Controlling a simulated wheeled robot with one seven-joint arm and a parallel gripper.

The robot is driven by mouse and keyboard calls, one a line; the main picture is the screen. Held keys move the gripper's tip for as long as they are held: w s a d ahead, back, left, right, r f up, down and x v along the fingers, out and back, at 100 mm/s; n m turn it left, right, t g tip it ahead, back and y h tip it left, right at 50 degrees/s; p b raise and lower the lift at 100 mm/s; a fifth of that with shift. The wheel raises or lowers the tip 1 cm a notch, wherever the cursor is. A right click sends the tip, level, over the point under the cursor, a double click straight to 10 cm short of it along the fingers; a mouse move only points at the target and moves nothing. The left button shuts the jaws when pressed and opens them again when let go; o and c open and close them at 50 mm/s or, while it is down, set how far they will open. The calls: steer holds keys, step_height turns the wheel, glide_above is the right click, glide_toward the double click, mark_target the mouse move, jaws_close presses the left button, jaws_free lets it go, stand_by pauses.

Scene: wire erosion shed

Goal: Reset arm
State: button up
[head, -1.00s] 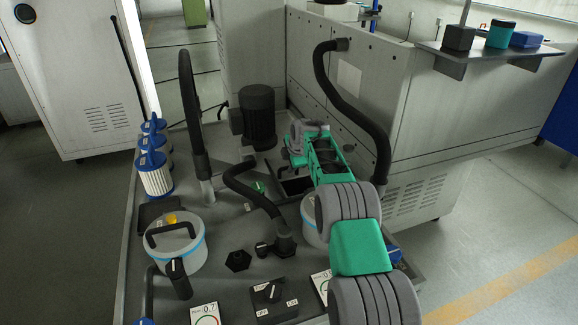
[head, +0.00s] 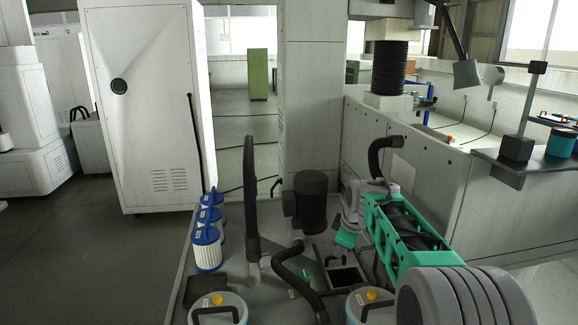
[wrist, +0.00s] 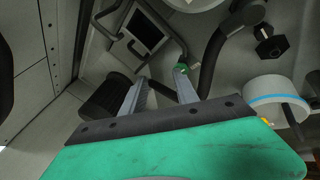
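My gripper (head: 337,257) hangs at the end of my green and grey arm in the head view, above the grey machine deck near a dark square opening (head: 345,278). In the wrist view my gripper (wrist: 160,75) shows two grey fingers standing apart, with nothing held between them. A small green piece (wrist: 183,69) shows by the right fingertip; I cannot tell whether they touch. It seems to be the small green piece (head: 305,272) on the deck in the head view.
Blue and white filter cartridges (head: 207,249), a black motor (head: 311,200), an upright black hose (head: 250,195) and round lidded canisters (head: 218,311) crowd the deck. A shelf (head: 500,165) juts out at right. A white cabinet (head: 148,110) stands behind at left; open floor lies beside it.

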steer(key=s+a+r+m+g+p, duration=0.1)
steer(key=s+r+m+p, duration=0.25)
steer(key=s, duration=0.55)
steer(key=s+a+r+m+p, duration=0.1)
steer(key=s+r+m+p, duration=0.2)
steer(key=s, duration=0.6)
steer(key=s+f+m+g+p, duration=0.1)
steer(key=s+m, duration=0.5)
steer(key=s, duration=0.9)
steer(key=shift+a+f+p, duration=0.2)
steer(key=shift+f+p, duration=0.1)
steer(key=shift+p, duration=0.15)
steer(key=shift+o, duration=0.3)
